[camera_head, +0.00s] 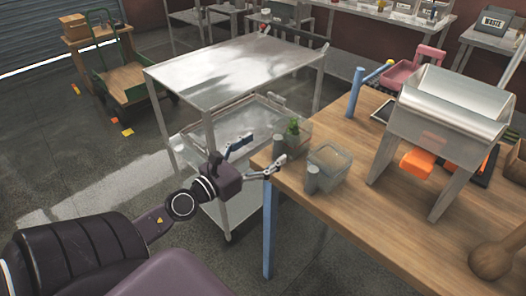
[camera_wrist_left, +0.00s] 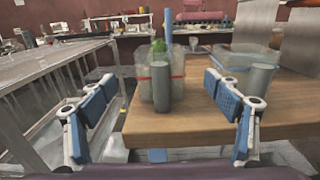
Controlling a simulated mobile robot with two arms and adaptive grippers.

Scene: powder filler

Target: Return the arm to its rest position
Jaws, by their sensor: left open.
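My left arm comes in from the lower left in the head view, and its gripper (camera_head: 259,157) is open and empty beside the corner of the wooden table (camera_head: 432,232). In the left wrist view the open fingers (camera_wrist_left: 160,125) spread wide, with nothing between the pads. Beyond them on the table stands a clear container (camera_wrist_left: 146,85) with a green item in it and a grey cylinder (camera_wrist_left: 161,86) in front. To its right is a second clear container (camera_head: 330,160) with another grey cylinder (camera_head: 312,180) at its side. My right gripper does not show.
A metal filler hopper (camera_head: 440,118) stands on the table at the right, with a brown sack (camera_head: 494,258) nearer the front. A steel shelf cart (camera_head: 236,72) stands just left of the table. A green trolley (camera_head: 122,72) is at the back left. Open floor lies left of the cart.

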